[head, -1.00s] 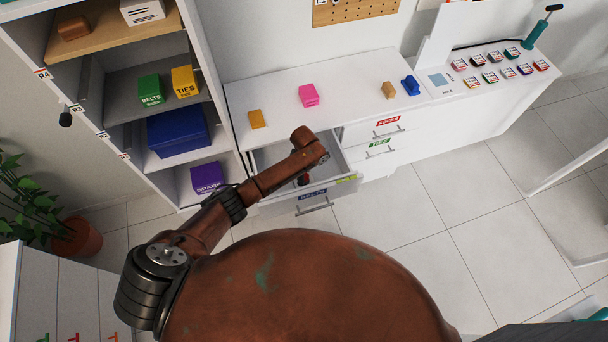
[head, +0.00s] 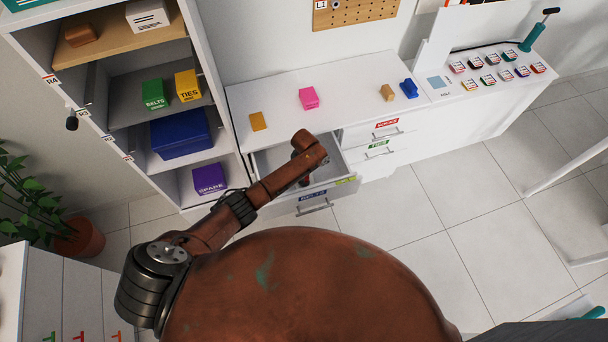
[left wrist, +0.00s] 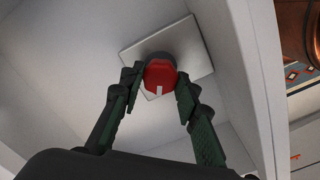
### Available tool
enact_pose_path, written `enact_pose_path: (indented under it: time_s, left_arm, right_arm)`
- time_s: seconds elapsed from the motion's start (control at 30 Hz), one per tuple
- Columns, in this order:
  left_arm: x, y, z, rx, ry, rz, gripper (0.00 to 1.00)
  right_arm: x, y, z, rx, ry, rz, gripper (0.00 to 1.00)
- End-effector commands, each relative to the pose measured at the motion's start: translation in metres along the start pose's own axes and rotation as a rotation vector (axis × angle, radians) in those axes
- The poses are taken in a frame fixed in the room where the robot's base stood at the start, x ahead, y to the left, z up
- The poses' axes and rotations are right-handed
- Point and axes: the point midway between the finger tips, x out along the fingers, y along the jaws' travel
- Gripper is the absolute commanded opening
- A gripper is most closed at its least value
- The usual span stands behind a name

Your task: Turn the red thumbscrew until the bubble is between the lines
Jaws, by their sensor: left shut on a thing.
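The red thumbscrew (left wrist: 160,75) shows in the left wrist view, with a dark collar, a white mark on its face and a pale square plate (left wrist: 192,50) behind it. My left gripper (left wrist: 157,85) has its two fingers on either side of the thumbscrew and is shut on it. In the head view my left arm reaches into the open drawer marked BELTS (head: 312,195) and mostly hides the gripper. A small yellow-green strip (head: 345,181) sits at the drawer's front edge; I cannot make out a bubble or lines there. My right gripper is not in view.
The drawer walls stand close around my left gripper. The white counter (head: 280,100) above holds several small blocks. Shelves with boxes, such as a blue one (head: 180,133), stand at left. A potted plant (head: 78,240) is at far left.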

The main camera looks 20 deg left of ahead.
Motion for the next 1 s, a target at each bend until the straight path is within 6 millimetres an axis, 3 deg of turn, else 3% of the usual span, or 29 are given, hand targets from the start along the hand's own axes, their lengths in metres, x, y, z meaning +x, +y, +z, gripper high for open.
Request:
enact_pose_path:
  time_s: [0.03, 0.23, 1.0]
  left_arm:
    - [-0.005, -0.002, 0.003, 0.028, -0.005, -0.005, 0.05]
    - [-0.004, -0.001, 0.002, 0.199, -0.003, -0.004, 0.05]
    - [-0.001, 0.001, 0.001, 0.933, 0.000, 0.001, 0.05]
  right_arm:
    - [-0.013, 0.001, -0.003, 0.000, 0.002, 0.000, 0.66]
    - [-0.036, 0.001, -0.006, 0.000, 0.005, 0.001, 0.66]
    - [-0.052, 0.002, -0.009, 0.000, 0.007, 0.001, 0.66]
